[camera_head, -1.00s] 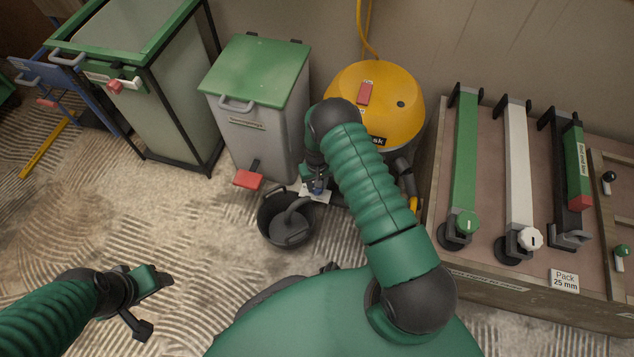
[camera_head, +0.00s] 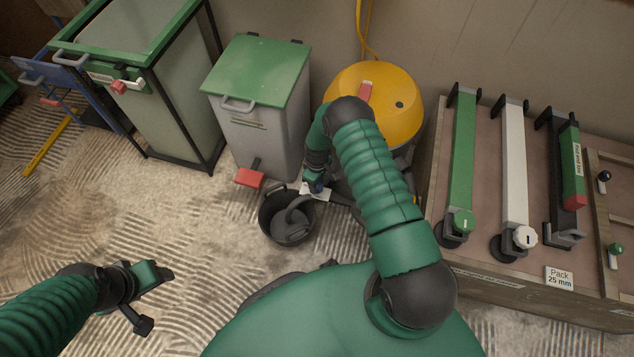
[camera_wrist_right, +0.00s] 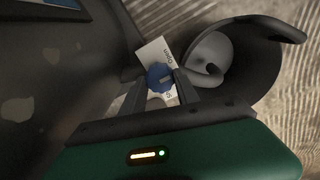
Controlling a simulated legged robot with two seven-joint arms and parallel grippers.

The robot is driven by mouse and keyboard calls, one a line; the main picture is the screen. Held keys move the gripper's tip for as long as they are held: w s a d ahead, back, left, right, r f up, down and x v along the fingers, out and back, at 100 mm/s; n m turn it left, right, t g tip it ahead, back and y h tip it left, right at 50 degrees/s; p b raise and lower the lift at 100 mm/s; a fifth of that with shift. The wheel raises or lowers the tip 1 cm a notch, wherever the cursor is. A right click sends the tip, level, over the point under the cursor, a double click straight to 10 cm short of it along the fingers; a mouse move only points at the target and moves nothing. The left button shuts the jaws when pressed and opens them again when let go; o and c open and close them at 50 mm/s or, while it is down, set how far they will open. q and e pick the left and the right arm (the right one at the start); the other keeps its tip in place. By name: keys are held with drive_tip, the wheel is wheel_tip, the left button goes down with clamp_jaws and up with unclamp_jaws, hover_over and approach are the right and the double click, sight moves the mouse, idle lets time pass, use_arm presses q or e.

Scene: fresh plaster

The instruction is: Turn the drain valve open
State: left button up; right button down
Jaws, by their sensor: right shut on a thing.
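The drain valve is a blue knob (camera_wrist_right: 160,77) in front of a white label (camera_wrist_right: 155,52) with small dark lettering, low on the dark body of the yellow-topped vacuum (camera_head: 385,98). My right gripper (camera_wrist_right: 162,82) is shut on the knob, one finger on each side. In the head view my right gripper (camera_head: 315,187) is small and partly hidden by its own wrist. A black bucket (camera_head: 288,217) stands on the floor by the valve, with a grey hose end in it; the bucket also shows in the wrist view (camera_wrist_right: 262,60). My left gripper (camera_head: 146,296) is open and empty above the floor.
A grey bin with a green lid (camera_head: 258,68) and a red pedal (camera_head: 249,178) stands left of the vacuum. A low bench (camera_head: 520,285) with several long tools is at the right.

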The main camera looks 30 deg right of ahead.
idle(0.3)
drive_tip(key=c, duration=0.9)
unclamp_jaws()
wheel_tip(320, 180, up, 17)
drive_tip(key=p, duration=0.7)
drive_tip(key=shift+f+p, duration=0.15)
drive_tip(key=shift+p, duration=0.25)
